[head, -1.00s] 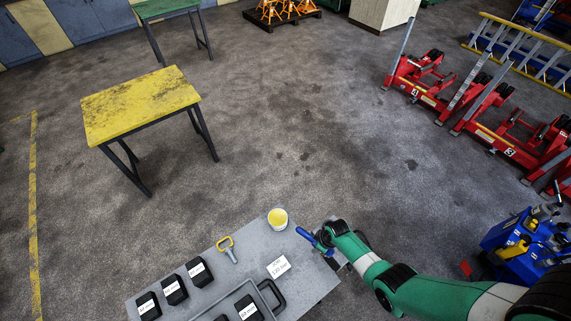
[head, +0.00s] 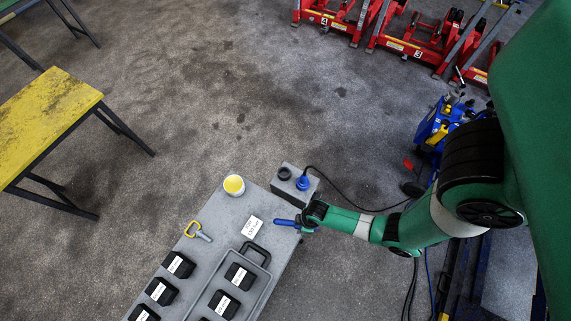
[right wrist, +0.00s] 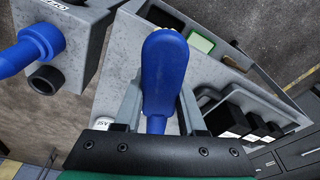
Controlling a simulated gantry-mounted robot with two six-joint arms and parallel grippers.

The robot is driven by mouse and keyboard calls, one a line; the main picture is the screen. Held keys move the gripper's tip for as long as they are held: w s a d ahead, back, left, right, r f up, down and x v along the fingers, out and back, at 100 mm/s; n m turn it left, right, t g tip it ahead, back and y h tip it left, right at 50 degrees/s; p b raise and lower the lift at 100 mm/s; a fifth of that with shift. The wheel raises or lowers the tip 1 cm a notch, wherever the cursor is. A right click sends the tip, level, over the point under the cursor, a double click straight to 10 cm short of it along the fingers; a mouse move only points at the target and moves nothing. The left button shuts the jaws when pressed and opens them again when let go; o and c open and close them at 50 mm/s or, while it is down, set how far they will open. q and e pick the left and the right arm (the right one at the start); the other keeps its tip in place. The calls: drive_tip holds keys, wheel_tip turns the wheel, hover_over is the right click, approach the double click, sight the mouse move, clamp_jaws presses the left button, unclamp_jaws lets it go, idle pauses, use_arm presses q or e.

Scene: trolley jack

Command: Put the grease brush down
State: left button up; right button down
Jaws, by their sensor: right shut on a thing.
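The grease brush shows as a blue handle (head: 286,222) in the head view, at the right edge of the grey bench top (head: 222,215). My right gripper (head: 301,223) is shut on it. In the right wrist view the blue handle (right wrist: 165,75) fills the gap between the fingers (right wrist: 160,112). I cannot tell whether the brush touches the bench. A tin with yellow contents (head: 234,185) stands at the bench's far corner, apart from the brush. My left gripper is not in view.
A yellow-handled tool (head: 196,231), several black boxes (head: 179,264) and a grey tray (head: 262,282) occupy the bench. A grey box with a blue plug (head: 303,183) and a cable stands just beyond the bench's right edge.

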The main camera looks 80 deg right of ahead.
drive_tip(key=w+f+b, duration=0.1)
drive_tip(key=f, duration=0.1)
drive_tip(key=w+d+f+b, duration=0.1)
drive_tip(key=w+f+b, duration=0.2)
drive_tip(key=w+b, duration=0.1)
drive_tip(key=shift+w+d+f, duration=0.1)
drive_tip(key=shift+d+f, duration=0.3)
drive_tip(key=shift+w+d+f, duration=0.1)
drive_tip(key=shift+w+f, duration=0.15)
drive_tip(key=shift+w, duration=0.2)
drive_tip(key=f+b, duration=0.3)
drive_tip(key=b, duration=0.1)
drive_tip(key=shift+w+d+f, duration=0.15)
drive_tip(key=shift+w+f, duration=0.25)
drive_tip(key=shift+f, duration=0.15)
drive_tip(key=shift+r, duration=0.2)
drive_tip(key=shift+f+b, duration=0.5)
drive_tip(key=shift+f, duration=0.15)
drive_tip(key=shift+s, duration=0.15)
